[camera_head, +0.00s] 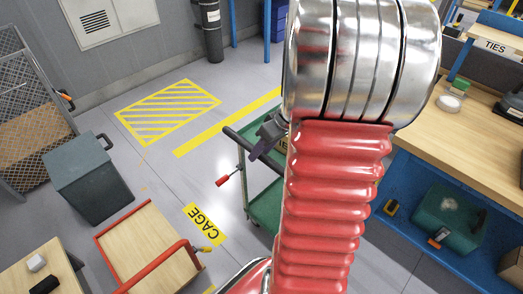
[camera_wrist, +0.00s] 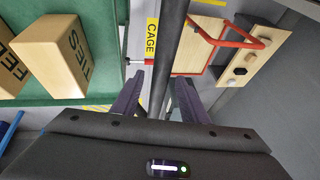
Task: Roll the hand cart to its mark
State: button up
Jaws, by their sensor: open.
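The green hand cart (camera_head: 264,205) stands in the middle of the head view, partly hidden behind my arm. Its dark push bar (camera_wrist: 172,55) runs between the fingers of my gripper (camera_wrist: 160,76) in the wrist view; whether they touch it I cannot tell. My gripper (camera_head: 268,138) is open at the cart's handle end. A lever with a red grip (camera_head: 222,181) sticks out from the cart. A yellow hatched floor mark (camera_head: 168,111) lies bare beyond the cart, to the left.
A wooden flat trolley (camera_head: 150,247) with a red handle stands at front left, near a CAGE floor label (camera_head: 205,224). A grey-green bin (camera_head: 90,180) and mesh cage (camera_head: 32,118) stand left. A blue-framed workbench (camera_head: 450,150) is right. Floor between cart and hatched mark looks clear.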

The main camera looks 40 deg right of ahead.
jog(key=shift+c, duration=0.4)
grip_shut()
jog(key=shift+a, duration=0.15)
jog(key=shift+d, duration=0.2)
